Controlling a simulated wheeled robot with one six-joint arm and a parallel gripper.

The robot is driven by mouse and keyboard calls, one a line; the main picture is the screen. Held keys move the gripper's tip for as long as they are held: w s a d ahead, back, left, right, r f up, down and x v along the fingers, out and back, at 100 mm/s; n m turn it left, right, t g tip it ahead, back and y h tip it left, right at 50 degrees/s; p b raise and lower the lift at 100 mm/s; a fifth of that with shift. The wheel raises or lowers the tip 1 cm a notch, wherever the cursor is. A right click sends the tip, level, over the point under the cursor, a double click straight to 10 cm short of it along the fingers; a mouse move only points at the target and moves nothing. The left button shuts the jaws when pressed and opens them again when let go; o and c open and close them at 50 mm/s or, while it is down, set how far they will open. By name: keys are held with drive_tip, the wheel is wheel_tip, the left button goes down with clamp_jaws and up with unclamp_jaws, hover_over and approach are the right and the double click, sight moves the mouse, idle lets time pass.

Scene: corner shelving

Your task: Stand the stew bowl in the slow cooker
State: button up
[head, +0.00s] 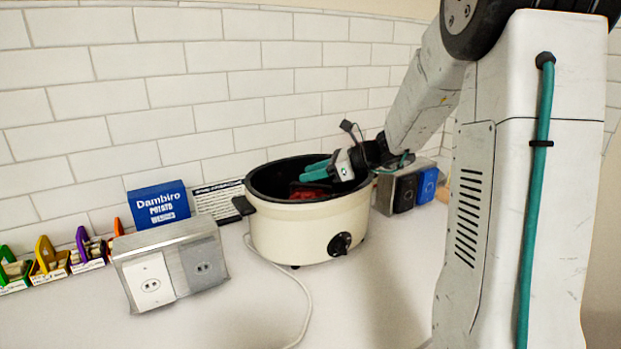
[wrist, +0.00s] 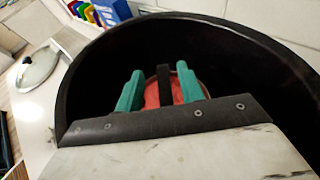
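The slow cooker (head: 310,228) is a cream pot with a black inside, a dark side handle and a front knob. Its dark inner wall (wrist: 235,50) fills most of the wrist view. The red stew bowl (head: 312,190) shows inside it, partly hidden by the cooker's rim and my fingers; its red surface also shows in the wrist view (wrist: 152,94). My gripper (head: 318,170) reaches into the cooker over the bowl. Its teal fingers (wrist: 161,88) stand apart, with a dark upright bar (wrist: 166,88) between them, clear of both. The bowl's base is hidden.
A metal block with outlets (head: 170,265) stands left of the cooker, before a blue potato box (head: 158,203). Another outlet block (head: 405,190) stands right. A white cord runs across the counter. A glass lid (wrist: 38,70) lies left in the wrist view.

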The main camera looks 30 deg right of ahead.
drive_tip(key=v, duration=1.1)
drive_tip(key=s+a+n+g+h, duration=0.1)
drive_tip(key=s+a+n+g, duration=0.4)
drive_tip(key=a, duration=0.4)
drive_tip(key=s+a+n+g+h, duration=0.1)
drive_tip(key=s+a+n+g, duration=0.1)
drive_tip(key=s+a+n, duration=0.6)
drive_tip(key=s+a+f+n+h, duration=0.1)
drive_tip(key=s+f+n+h, duration=0.1)
drive_tip(key=s+n, duration=0.4)
drive_tip(key=s+a+f+n+g+h, duration=0.1)
drive_tip(key=s+a+f+n+h, duration=0.1)
drive_tip(key=s+n+h, duration=0.3)
drive_tip(key=s+n, duration=0.2)
drive_tip(key=n, duration=0.1)
drive_tip(key=shift+s+h, duration=0.3)
drive_tip(key=shift+s, duration=0.05)
